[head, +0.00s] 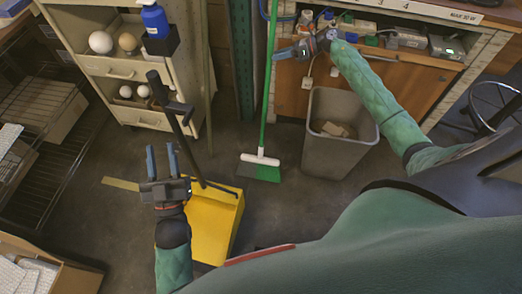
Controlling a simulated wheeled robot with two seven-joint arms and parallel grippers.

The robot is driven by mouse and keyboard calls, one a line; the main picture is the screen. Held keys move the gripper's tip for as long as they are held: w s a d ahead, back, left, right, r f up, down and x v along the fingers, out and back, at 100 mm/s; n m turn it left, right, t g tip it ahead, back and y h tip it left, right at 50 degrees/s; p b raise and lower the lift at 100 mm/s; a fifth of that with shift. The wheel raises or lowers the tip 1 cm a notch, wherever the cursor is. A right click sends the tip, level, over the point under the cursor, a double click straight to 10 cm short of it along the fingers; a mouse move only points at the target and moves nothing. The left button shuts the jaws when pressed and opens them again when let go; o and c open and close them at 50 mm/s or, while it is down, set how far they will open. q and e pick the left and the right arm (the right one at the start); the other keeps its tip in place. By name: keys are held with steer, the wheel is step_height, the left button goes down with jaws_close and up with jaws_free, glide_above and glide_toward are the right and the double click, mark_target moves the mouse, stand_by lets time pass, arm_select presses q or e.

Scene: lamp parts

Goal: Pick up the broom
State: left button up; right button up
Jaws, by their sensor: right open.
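The broom (269,100) stands upright near the middle of the head view. It has a long green handle, a white head and green bristles resting on the floor. My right gripper (277,54) is open with its fingers pointing left, close to the upper handle. I cannot tell whether the handle is between its fingers or whether they touch it. My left gripper (161,160) is open and empty, with its fingers pointing up the picture. It is well to the left of the broom, over the left side of a yellow dustpan.
The yellow dustpan (212,222) with a long black handle (170,108) stands left of the broom. A grey bin (338,150) stands on its right. A cream shelf unit (115,65) and a cluttered workbench (420,68) are behind. The floor in front of the broom is clear.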

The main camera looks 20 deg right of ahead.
mark_target(269, 58)
steer(key=x, duration=0.4)
steer(key=shift+w+a+f, duration=0.15)
steer(key=shift+w+a, duration=0.05)
steer(key=shift+a, duration=0.15)
arm_select(q)
steer(key=shift+s+a+r+t, duration=0.1)
steer(key=shift+s+r+t, duration=0.1)
steer(key=shift+r, duration=0.4)
steer(key=shift+s+a+r+t, duration=0.1)
steer(key=shift+s+r+t, duration=0.1)
steer(key=shift+r, duration=0.4)
arm_select(e)
steer(key=shift+w+a+f, duration=0.2)
steer(key=shift+w+a, duration=0.1)
steer(key=shift+a, duration=0.2)
jaws_close()
